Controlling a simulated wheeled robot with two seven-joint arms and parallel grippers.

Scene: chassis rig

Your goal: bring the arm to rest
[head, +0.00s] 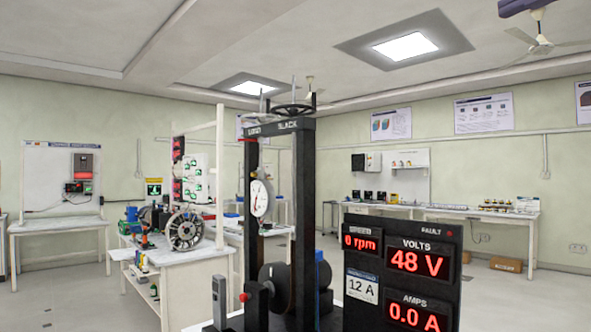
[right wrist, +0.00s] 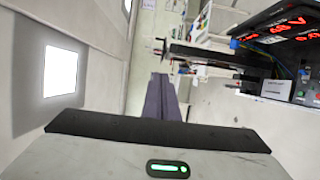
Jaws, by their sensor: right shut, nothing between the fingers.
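My right gripper (right wrist: 160,82) shows in the right wrist view as two dark purple fingers pressed together, with nothing between them. In the head view only a small dark purple part of my right gripper (head: 522,6) shows at the top right edge, raised high against the ceiling. It is apart from the bench equipment. The rest of the right arm is outside the head view. My left gripper is in neither view.
A black test frame (head: 305,220) with a handwheel and dial gauge (head: 260,198) stands close in front. Beside it a meter panel (head: 403,270) reads 0 rpm, 48 V, 0.0 A. A white bench (head: 190,275) stands behind left. The space around the raised gripper looks clear.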

